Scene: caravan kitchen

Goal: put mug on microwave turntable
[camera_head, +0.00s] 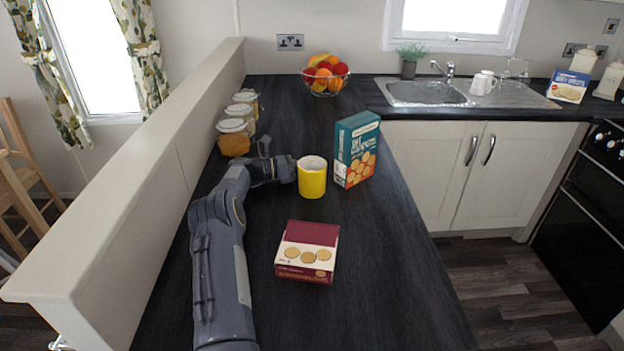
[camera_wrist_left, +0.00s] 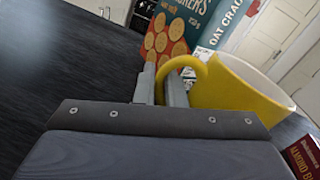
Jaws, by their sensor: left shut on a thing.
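A yellow mug (camera_head: 312,180) with a white inside stands upright on the dark worktop in the head view. It also shows in the left wrist view (camera_wrist_left: 235,88), with its curved handle (camera_wrist_left: 184,68) at the fingers. My left gripper (camera_head: 290,168) reaches in from the left and is shut on the mug's handle; its fingers show in the left wrist view (camera_wrist_left: 162,85). I cannot tell whether the mug has lifted off the worktop. My right gripper is not in view. No microwave or turntable is in view.
A teal cracker box (camera_head: 355,150) stands close behind and right of the mug. A maroon biscuit box (camera_head: 307,252) lies nearer. Several jars (camera_head: 233,138) line the left wall, and a glass fruit bowl (camera_head: 326,78) stands at the back. The worktop's (camera_head: 390,300) front right is clear.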

